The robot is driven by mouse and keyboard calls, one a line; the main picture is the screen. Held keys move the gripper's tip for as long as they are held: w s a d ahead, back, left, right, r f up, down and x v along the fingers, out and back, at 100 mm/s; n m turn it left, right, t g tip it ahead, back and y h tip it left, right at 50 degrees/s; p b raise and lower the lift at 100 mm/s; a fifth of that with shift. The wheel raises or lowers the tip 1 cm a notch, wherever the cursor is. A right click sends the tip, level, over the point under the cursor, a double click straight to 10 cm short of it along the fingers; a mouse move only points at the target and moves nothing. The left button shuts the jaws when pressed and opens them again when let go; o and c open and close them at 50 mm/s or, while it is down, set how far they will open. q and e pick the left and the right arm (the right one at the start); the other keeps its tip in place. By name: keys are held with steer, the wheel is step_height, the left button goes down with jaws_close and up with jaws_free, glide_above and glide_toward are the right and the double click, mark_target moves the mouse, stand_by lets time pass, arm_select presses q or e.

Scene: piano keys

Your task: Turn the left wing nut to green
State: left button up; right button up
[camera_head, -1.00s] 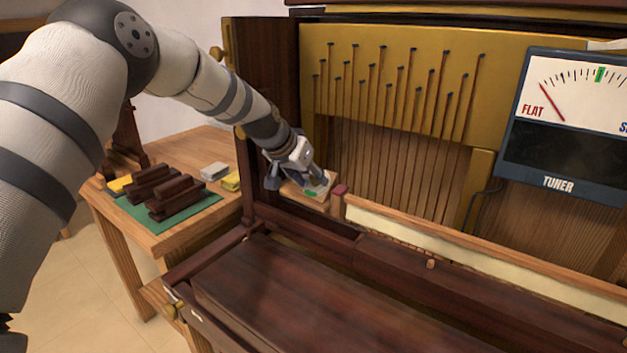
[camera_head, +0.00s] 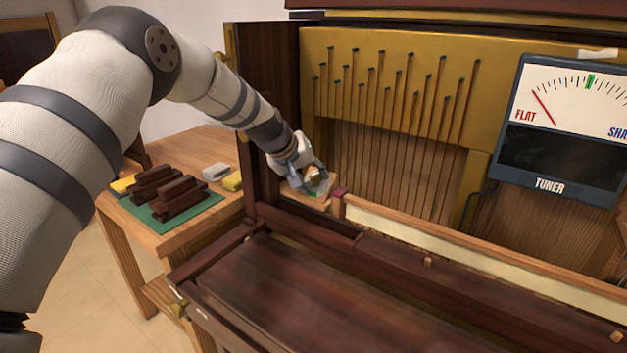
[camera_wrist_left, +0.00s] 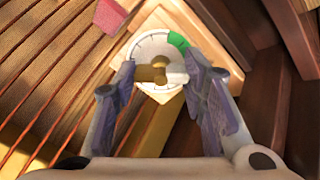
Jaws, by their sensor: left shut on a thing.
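The left wing nut (camera_wrist_left: 152,72) is brass-coloured and sits on a round white dial (camera_wrist_left: 148,46) with a green segment (camera_wrist_left: 178,40) on its rim. In the head view the dial's wooden block (camera_head: 318,198) is at the left end inside the piano case. My left gripper (camera_head: 317,177) is down at the dial, its fingers on either side of the wing nut, closed on it. The wing nut's wings lie across the gap between the fingertips (camera_wrist_left: 158,76). The tuner (camera_head: 565,125) has its red needle near FLAT, left of its green mark. My right gripper is not in view.
Dark wood walls of the piano case (camera_head: 268,100) stand close to my left gripper. A red felt-like block (camera_wrist_left: 110,15) is near the dial. A side table (camera_head: 130,215) holds dark blocks on a green mat. The piano's dark front panel (camera_head: 300,295) is clear.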

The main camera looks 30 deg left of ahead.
arm_select(q)
steer(key=n, duration=0.2)
steer(key=shift+r+n, duration=0.15)
steer(key=shift+n, duration=0.25)
steer(key=shift+a+f+n, duration=0.1)
steer(key=shift+f+n, duration=0.1)
steer(key=shift+n, duration=0.3)
steer(key=n, duration=0.2)
steer(key=shift+n+p, duration=0.35)
steer(key=shift+n, duration=0.05)
steer(key=o, duration=1.1)
steer(key=shift+c, duration=0.2)
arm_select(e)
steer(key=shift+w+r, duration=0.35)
